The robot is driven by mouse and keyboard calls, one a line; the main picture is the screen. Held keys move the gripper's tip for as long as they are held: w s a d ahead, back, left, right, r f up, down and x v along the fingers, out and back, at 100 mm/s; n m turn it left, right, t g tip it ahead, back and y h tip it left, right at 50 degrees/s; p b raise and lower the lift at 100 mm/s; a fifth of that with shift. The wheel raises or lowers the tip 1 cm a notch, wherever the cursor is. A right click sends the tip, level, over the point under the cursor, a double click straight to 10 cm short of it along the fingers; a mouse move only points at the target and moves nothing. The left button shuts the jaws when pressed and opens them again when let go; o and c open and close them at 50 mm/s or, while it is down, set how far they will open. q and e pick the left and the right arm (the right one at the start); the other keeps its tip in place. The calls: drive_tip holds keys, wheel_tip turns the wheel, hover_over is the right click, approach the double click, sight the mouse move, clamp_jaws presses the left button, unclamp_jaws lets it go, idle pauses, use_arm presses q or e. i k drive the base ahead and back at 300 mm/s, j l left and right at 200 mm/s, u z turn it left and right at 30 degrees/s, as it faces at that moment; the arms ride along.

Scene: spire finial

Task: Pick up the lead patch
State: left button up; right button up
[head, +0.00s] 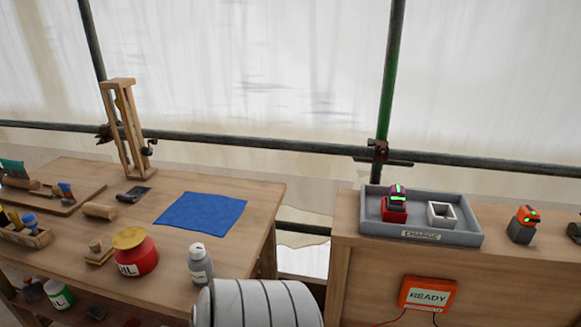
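A small dark grey sheet with a rolled end (134,194), which looks like the lead patch, lies on the left wooden workbench (235,270). It is behind a wooden roller-like piece (100,211) and left of a blue cloth (201,212). It is small in view, so I cannot be sure what it is. Neither of my grippers shows. A white ribbed part at the bottom middle seems to be my own arm.
A red pot with a yellow lid (136,255) and a grey bottle (200,265) stand near the bench front. A wooden frame (124,130) stands behind the sheet. A gap separates the right bench, which holds a grey tray (420,236).

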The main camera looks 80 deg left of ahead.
sight(134, 192)
drive_tip(key=i+u, duration=0.15)
drive_tip(key=u, duration=1.95)
